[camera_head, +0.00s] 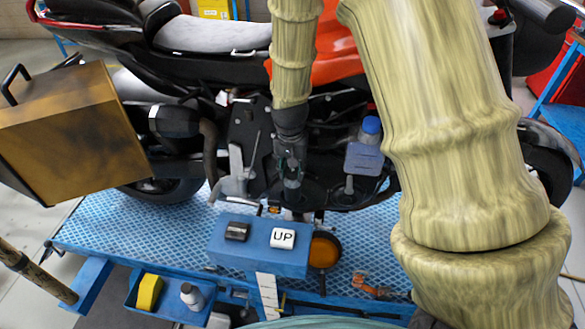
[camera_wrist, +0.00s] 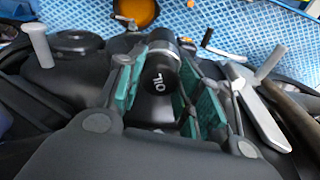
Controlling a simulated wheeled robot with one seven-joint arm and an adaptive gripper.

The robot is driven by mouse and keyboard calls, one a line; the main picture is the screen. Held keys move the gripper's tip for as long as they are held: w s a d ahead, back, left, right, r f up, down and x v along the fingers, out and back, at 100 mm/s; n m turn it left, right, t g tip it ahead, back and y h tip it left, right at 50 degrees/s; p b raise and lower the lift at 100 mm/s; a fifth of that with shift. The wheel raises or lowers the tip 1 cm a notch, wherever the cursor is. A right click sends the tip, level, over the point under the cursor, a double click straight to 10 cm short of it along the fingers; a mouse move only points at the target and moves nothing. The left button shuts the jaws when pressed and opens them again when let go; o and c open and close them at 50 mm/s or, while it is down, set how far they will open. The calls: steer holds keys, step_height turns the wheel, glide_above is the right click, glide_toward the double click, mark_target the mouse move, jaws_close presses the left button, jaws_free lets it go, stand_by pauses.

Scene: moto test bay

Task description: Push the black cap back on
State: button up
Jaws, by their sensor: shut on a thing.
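The black cap (camera_wrist: 158,82) is marked OIL on the end that faces the wrist camera. A silver ring (camera_wrist: 163,50) shows just beyond it. My gripper (camera_wrist: 165,88) has its green-padded fingers on both sides of the cap and is shut on it. In the head view my gripper (camera_head: 290,170) points down at the dark engine side of the motorcycle (camera_head: 245,135). The cap cannot be made out there behind the fingers. Whether the cap is seated or stands off its neck cannot be told.
A blue-capped reservoir (camera_head: 370,130) stands right of my gripper, and a grey lever (camera_head: 235,180) left. A brown case (camera_head: 70,135) juts out at left. In front are a blue control box (camera_head: 258,258) with an UP button (camera_head: 282,238) and an amber disc (camera_head: 323,250).

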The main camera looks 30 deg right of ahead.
mark_target(292, 171)
steer(key=shift+f, duration=0.1)
steer(key=o, duration=0.9)
steer(key=shift+o, duration=0.6)
steer(key=o, duration=0.4)
steer(key=shift+r, duration=0.2)
steer(key=shift+r+p, duration=1.85)
steer(key=shift+r, duration=1.5)
